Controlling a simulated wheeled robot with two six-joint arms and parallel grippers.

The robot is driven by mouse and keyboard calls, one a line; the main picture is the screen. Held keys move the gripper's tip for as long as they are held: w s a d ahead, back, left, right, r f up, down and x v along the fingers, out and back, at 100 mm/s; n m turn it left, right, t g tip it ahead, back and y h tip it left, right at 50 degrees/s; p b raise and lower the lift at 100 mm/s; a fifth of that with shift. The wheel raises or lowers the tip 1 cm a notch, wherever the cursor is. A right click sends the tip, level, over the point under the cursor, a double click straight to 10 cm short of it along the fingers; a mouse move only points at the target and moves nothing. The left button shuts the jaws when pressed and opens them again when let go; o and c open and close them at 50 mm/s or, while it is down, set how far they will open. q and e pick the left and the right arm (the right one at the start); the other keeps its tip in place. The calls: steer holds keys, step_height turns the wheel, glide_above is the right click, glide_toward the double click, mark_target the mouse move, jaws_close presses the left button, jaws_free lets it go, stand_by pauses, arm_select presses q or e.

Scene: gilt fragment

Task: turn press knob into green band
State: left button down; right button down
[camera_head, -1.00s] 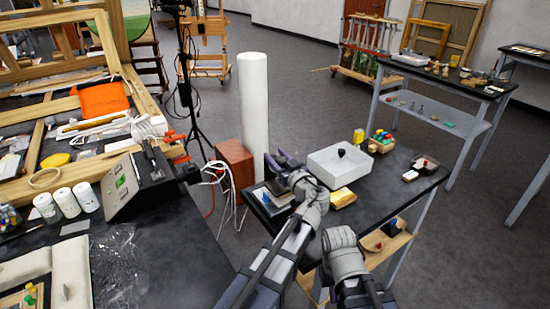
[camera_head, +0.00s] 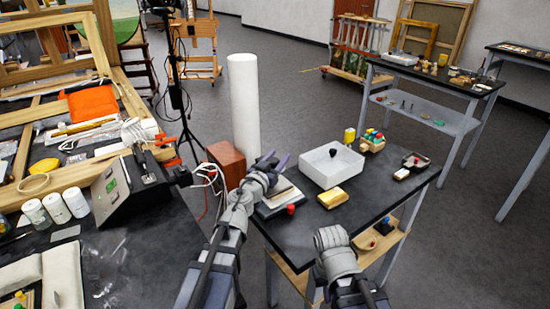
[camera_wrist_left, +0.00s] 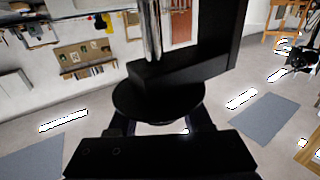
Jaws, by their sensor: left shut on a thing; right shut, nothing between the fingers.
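My left gripper (camera_head: 277,162) reaches over the near left corner of the black side table in the head view. In the left wrist view its dark fingers (camera_wrist_left: 160,127) are shut around a black round knob (camera_wrist_left: 158,100). A black bar and a bright metal post stand just beyond the knob. In the head view the arm and gripper hide the knob and most of the press. A green band cannot be made out. My right arm (camera_head: 336,242) stands in front of the table; its fingers are hidden.
The side table (camera_head: 375,197) holds a white tray (camera_head: 331,182), a yellow block (camera_head: 333,197) and a small red piece (camera_head: 291,209). A white roll (camera_head: 243,105) and a brown box (camera_head: 228,160) stand behind. A slanted panel (camera_head: 118,190) with green marks is on the left bench.

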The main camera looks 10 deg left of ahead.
arm_select(q)
steer(key=m+h, duration=0.1)
steer(key=m+g+h, duration=0.1)
steer(key=h, duration=0.1)
steer(key=m+g+h, duration=0.1)
steer(key=h, duration=0.1)
steer(key=shift+d+m, duration=0.3)
steer(key=shift+d, duration=0.05)
steer(key=m+g+h, duration=0.2)
steer(key=g+h, duration=0.1)
steer(key=shift+s+d+m+h, duration=0.2)
steer(key=shift+d+m+h, duration=0.1)
steer(key=shift+m, duration=0.1)
steer(key=shift+s+d+m+g+h, duration=0.15)
steer(key=shift+s+m+g+h, duration=0.1)
steer(key=shift+m+g+h, duration=0.6)
steer(key=shift+s+d+m+g+h, duration=0.15)
steer(key=shift+m+g+h, duration=0.35)
steer(key=shift+g, duration=0.65)
steer(key=shift+s+d+m+g+h, duration=0.1)
steer(key=shift+s+m+g+h, duration=0.3)
steer(key=shift+m+g, duration=0.55)
steer(key=shift+d, duration=0.1)
steer(key=shift+c, duration=1.7)
jaws_free()
steer(key=shift+v, duration=3.9)
steer(key=shift+w, duration=0.1)
